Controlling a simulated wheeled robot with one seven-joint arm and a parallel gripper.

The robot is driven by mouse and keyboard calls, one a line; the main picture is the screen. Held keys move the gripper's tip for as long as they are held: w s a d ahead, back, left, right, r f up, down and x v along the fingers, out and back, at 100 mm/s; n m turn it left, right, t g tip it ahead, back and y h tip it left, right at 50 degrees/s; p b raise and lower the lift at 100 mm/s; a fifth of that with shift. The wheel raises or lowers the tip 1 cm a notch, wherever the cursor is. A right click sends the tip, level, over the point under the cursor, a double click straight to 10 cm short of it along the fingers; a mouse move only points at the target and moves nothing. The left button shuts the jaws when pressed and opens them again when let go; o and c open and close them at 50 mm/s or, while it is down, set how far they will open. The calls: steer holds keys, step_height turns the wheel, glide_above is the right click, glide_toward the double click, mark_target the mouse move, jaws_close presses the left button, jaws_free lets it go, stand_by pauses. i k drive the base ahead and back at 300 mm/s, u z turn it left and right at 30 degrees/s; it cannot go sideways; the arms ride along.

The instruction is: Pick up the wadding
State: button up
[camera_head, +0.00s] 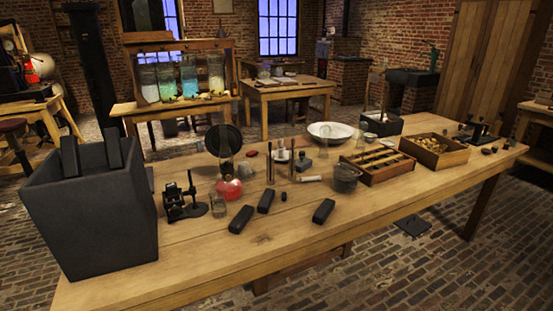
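I cannot pick out the wadding with certainty. A small pale roll-like piece (312,178) lies on the long wooden table (300,232), left of a dark round pot (345,179); it is too small to tell its material. A wide white bowl (332,131) stands at the table's far side; its contents are not clear. My gripper is not in view.
A large dark box (95,222) with two black slabs stands at the table's left end. Compartmented (378,161) and filled (434,150) wooden trays sit right. The front right tabletop is clear.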

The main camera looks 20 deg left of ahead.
mark_target(244, 168)
steer(key=u, duration=0.25)
steer(key=i, duration=1.3)
steer(key=u, duration=0.95)
steer(key=i, duration=0.5)
steer(key=u, duration=0.15)
